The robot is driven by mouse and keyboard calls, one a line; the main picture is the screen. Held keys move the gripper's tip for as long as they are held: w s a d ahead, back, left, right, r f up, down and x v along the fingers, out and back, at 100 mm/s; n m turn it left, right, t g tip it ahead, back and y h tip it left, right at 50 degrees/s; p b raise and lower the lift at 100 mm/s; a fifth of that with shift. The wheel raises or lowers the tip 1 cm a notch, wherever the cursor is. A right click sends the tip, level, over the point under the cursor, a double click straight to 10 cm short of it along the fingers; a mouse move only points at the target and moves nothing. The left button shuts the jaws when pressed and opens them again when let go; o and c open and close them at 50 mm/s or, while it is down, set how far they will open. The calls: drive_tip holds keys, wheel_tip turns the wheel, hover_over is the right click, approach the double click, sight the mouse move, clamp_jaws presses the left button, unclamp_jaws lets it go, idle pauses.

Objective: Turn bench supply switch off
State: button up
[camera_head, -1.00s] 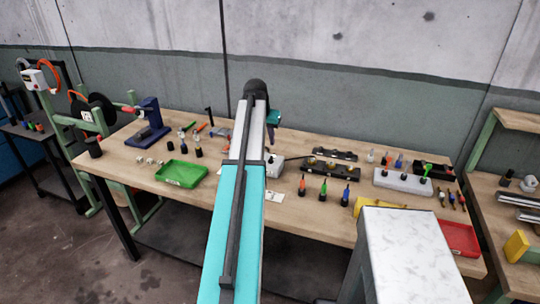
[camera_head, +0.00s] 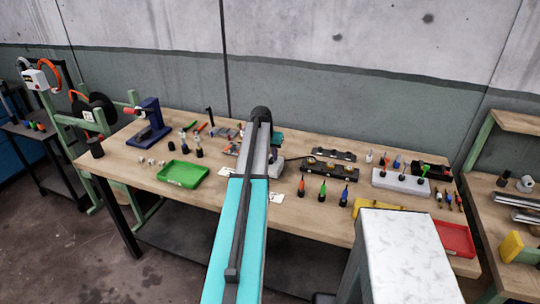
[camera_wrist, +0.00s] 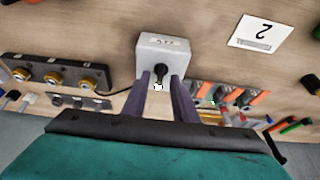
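The bench supply looks like a small white box (camera_wrist: 164,51) with a label on top, in the upper middle of the wrist view. Its black switch lever (camera_wrist: 160,74) has a pale tip and points toward my gripper. My gripper (camera_wrist: 161,75) has its two purple fingers apart, one on each side of the lever. I cannot tell whether either finger touches it. In the head view the white box (camera_head: 278,164) sits mid-bench, partly hidden by my arm, with the teal gripper body (camera_head: 276,143) just behind it.
A card marked 2 (camera_wrist: 262,33) lies beside the box. A black block with brass terminals (camera_head: 329,170) stands to the right on the wooden bench (camera_head: 150,185). A green tray (camera_head: 183,173) lies left, a red tray (camera_head: 456,238) right. Hand tools lie behind.

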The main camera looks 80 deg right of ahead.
drive_tip(key=shift+d+f, duration=0.2)
drive_tip(key=shift+f, duration=0.3)
clamp_jaws()
